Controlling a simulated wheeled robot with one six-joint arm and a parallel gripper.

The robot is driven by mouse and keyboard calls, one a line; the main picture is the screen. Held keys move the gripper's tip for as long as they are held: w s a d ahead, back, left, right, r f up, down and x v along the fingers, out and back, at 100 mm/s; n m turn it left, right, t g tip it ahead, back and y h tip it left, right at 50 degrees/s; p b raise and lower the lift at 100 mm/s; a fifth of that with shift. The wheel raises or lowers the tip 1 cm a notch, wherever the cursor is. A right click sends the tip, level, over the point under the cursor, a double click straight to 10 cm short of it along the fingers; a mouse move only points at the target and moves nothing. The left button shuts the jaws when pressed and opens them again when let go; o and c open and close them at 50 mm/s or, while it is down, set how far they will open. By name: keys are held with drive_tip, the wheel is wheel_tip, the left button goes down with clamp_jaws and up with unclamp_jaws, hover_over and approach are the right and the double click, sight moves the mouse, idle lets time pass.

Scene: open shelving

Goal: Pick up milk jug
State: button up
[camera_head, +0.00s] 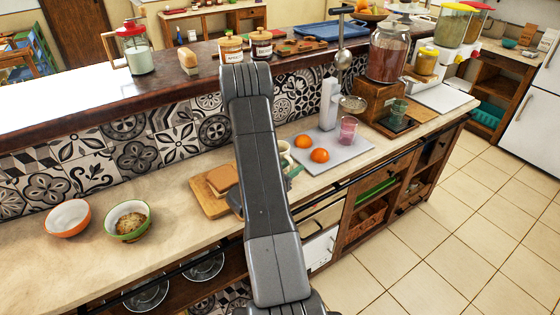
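A glass jug with a red lid and white contents (137,50) stands upright on the dark upper ledge at the upper left. It looks like the milk jug, though no label can be read. A pale cup or small jug (285,153) is mostly hidden behind my arm on the lower counter, so I cannot tell exactly what it is. My arm rises through the middle of the view, well to the right of the red-lidded jug. My gripper does not show.
The lower counter (50,255) holds an orange bowl (68,217), a green bowl (129,221) and a wooden board (208,203). A tray (352,153) holds oranges and a pink glass (347,130). Jars (231,48) stand on the ledge. Floor (480,230) at right is clear.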

clamp_jaws()
drive_tip(key=shift+r, duration=0.25)
